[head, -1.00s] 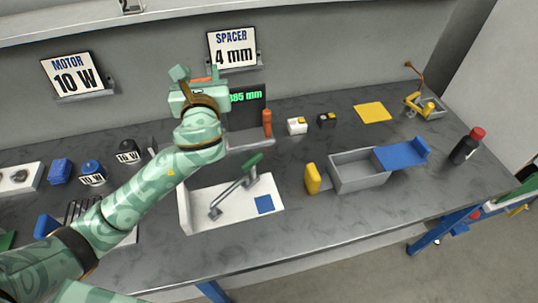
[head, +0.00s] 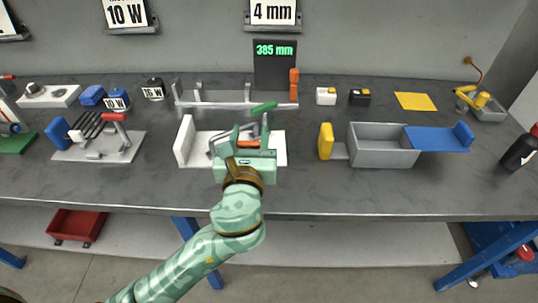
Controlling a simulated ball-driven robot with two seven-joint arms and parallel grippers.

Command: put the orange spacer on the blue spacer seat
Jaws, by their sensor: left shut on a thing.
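My left gripper (head: 250,137) is over the white fixture (head: 184,142), its fingers pointing away toward the back of the bench. It is shut on the orange spacer (head: 248,143), of which only a small strip shows between the fingers. The fixture carries a grey clamp lever with a green handle (head: 264,108), just beyond the fingertips. The blue spacer seat is hidden behind the gripper and its wrist. I cannot tell whether the spacer touches the seat. My right gripper is not in view.
Behind the fixture stands a measuring rail (head: 235,105) with a dark display (head: 275,65) reading 385 mm and an orange handle (head: 294,84). To the right are a yellow block (head: 326,141) and a grey bin (head: 382,157) with a blue flap (head: 437,139). A clamp stand (head: 98,148) is to the left.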

